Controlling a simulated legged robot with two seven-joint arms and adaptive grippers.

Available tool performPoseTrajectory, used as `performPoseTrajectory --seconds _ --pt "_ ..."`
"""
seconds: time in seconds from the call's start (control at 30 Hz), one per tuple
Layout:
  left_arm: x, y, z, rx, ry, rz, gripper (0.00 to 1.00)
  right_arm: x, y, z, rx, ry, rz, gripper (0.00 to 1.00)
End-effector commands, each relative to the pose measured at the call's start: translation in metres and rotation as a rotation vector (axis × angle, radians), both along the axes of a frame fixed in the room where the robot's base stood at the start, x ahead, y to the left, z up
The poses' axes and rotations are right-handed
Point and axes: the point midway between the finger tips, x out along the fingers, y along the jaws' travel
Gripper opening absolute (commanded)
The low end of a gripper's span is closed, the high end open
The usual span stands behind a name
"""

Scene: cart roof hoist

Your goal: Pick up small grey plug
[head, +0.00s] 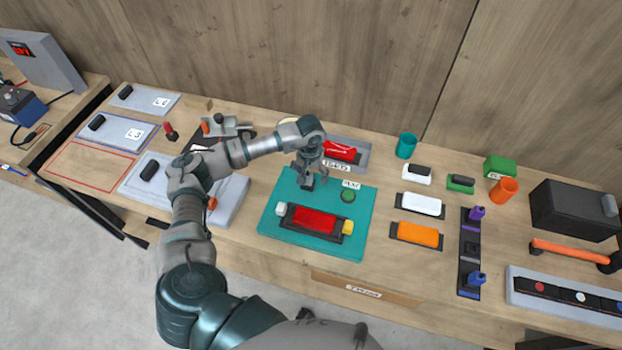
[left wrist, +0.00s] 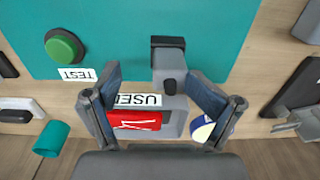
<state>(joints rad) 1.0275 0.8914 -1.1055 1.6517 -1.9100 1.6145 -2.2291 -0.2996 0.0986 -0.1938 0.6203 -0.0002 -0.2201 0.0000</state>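A small grey plug (left wrist: 168,62) with a dark end sits at the edge of the teal board (left wrist: 215,30) in the left wrist view. In the head view it shows as a dark block (head: 307,184) just below my left gripper (head: 309,168). That gripper also shows in the left wrist view (left wrist: 152,78), pointing down over the board. Its two fingers are well apart with nothing held between them. The plug appears between and just beyond the fingertips; I cannot tell the exact height gap. My right gripper is not in view.
The teal board also bears a red module (head: 314,221) and a green button (head: 348,196). A grey tray labelled USED with a red piece (head: 340,153) lies behind the gripper. A teal cup (head: 406,146) and white and orange blocks (head: 417,235) stand to the right.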

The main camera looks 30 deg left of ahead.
Motion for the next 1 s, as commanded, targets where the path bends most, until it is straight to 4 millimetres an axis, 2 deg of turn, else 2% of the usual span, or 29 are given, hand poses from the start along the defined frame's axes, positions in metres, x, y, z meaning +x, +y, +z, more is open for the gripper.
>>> performPoseTrajectory --seconds 0.03,0.07,0.27,0.43,0.47,0.67,0.77,0.83,1.0 --pt "-0.003 -0.001 -0.01 -0.005 0.011 -0.004 0.65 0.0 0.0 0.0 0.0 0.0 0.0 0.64" --pt "-0.003 0.0 -0.011 -0.006 0.011 -0.004 0.65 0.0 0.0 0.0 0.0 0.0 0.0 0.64" --pt "-0.002 -0.003 -0.011 -0.003 0.009 -0.004 0.65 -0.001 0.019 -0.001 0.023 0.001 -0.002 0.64" --pt "-0.003 -0.008 -0.008 0.003 0.008 -0.004 0.26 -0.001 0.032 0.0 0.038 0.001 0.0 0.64" --pt "-0.003 -0.009 -0.008 0.004 0.008 -0.004 0.22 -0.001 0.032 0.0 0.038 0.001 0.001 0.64" --pt "-0.004 -0.013 -0.008 -0.001 0.008 -0.009 0.18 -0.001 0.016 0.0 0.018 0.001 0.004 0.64" --pt "-0.003 -0.014 -0.009 -0.004 0.009 -0.01 0.1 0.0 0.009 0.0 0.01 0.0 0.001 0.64" --pt "-0.003 -0.014 -0.01 -0.005 0.01 -0.011 0.0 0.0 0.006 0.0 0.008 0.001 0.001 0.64" --pt "-0.003 -0.012 -0.011 -0.006 0.011 -0.01 0.0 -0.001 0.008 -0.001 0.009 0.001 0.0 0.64"
